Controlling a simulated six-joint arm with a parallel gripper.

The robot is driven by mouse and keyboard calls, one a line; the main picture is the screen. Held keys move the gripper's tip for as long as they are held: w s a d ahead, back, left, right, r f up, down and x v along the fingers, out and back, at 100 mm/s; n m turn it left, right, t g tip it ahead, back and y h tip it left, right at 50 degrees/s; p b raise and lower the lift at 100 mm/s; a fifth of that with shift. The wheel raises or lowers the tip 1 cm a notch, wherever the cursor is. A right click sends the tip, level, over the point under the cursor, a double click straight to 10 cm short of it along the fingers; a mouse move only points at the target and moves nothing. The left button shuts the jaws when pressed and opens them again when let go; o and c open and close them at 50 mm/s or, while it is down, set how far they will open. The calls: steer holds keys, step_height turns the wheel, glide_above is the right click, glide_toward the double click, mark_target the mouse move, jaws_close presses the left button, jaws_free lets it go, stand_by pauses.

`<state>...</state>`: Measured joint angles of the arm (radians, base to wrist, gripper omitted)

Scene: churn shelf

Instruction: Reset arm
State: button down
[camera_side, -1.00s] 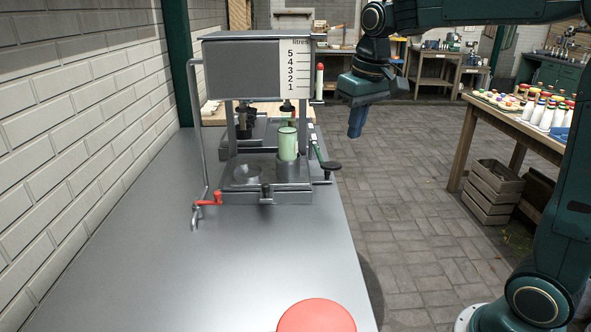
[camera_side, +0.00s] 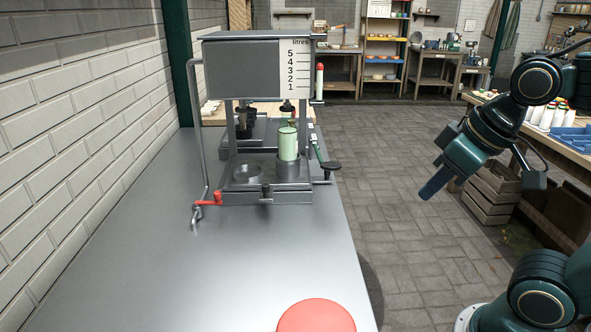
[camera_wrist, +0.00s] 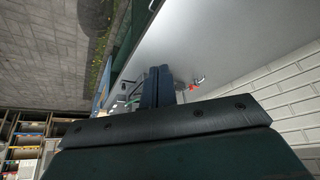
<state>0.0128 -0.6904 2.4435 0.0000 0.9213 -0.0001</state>
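My gripper (camera_side: 431,190) hangs over the paved floor to the right of the metal bench, well clear of the filling machine. In the wrist view my gripper's fingers (camera_wrist: 157,86) lie side by side with no clear gap, and nothing shows between them. The filling machine (camera_side: 243,68) with its litres scale stands on the bench. A green cylinder (camera_side: 288,144) stands upright in the right-hand holder of the machine, apart from my gripper.
The metal bench (camera_side: 250,260) is mostly bare, with a red dome (camera_side: 316,317) at its front edge. A wooden table with bottles (camera_side: 546,116) and a blue tray (camera_side: 570,140) stands at the right, above wooden crates (camera_side: 488,205). Open floor lies between.

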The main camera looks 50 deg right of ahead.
steer(key=shift+s+a+f, duration=0.1)
steer(key=shift+s+f, duration=0.4)
steer(key=shift+s, duration=0.2)
stand_by(0.5)
